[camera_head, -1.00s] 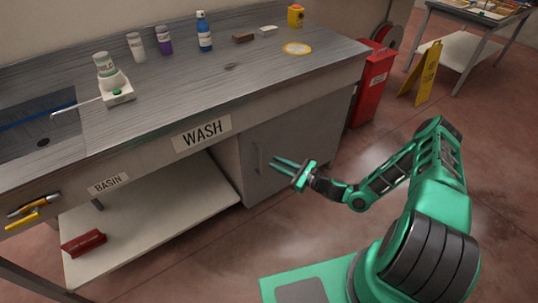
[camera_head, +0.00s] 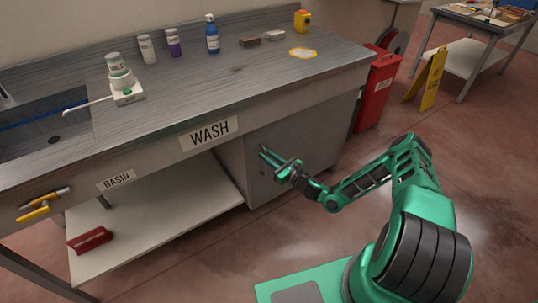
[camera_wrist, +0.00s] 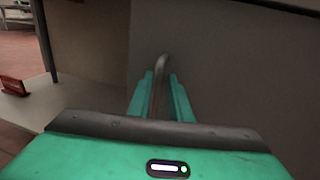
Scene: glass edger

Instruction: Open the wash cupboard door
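The wash cupboard door (camera_head: 312,130) is a grey panel under the counter, right of the open shelf, and it looks shut. Its upright bar handle (camera_wrist: 161,68) is near the door's left edge. My gripper (camera_head: 264,153) is in front of the door at the handle. In the wrist view my gripper (camera_wrist: 160,80) has one finger on each side of the handle, with small gaps showing. The fingers look open and not closed on the bar. In the head view the fingers largely hide the handle.
An open lower shelf (camera_head: 160,222) with a red box (camera_head: 90,239) is to the left. A red bin (camera_head: 377,90) stands at the counter's right end. The floor before the door is clear.

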